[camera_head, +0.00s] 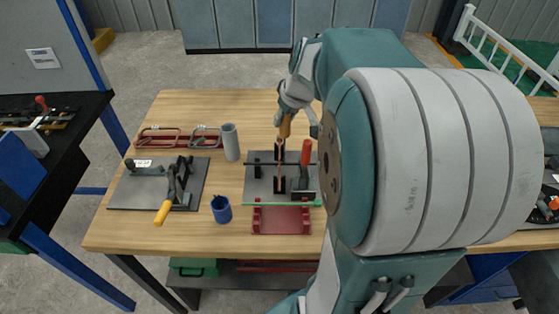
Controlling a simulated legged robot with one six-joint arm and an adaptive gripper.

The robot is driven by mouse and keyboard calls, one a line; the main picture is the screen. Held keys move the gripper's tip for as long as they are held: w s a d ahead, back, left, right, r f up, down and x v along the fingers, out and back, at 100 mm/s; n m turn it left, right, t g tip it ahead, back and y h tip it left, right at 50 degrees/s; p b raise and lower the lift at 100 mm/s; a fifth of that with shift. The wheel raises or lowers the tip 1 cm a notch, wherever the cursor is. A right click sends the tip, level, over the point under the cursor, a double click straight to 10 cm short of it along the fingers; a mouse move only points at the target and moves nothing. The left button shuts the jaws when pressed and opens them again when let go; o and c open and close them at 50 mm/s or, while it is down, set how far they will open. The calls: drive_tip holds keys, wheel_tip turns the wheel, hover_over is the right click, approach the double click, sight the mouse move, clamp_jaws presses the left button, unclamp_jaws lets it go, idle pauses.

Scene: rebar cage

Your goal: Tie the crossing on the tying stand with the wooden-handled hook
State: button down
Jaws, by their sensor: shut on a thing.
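The wooden-handled hook (285,128) is upright, with its handle in my gripper (289,112). My gripper is shut on the handle at the back of the tying stand (258,189). The stand is a dark grey plate with dark bars on it. The hook's lower end points down toward the bars. The crossing (279,163) lies below the hook, but it is too small to tell whether the hook touches it or whether there is wire. My arm covers the area right of the stand.
A red-handled tool (306,152) stands close right of the hook. A red rack (280,220) lies in front. Left are a blue cup (221,210), a grey cylinder (230,141), a plate with a yellow-handled tool (163,212) and red frames (165,139). The table's front left (140,236) is clear.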

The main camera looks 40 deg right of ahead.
wheel_tip(320, 180, up, 7)
drive_tip(key=w+a, duration=0.2)
idle(1.1)
idle(0.5)
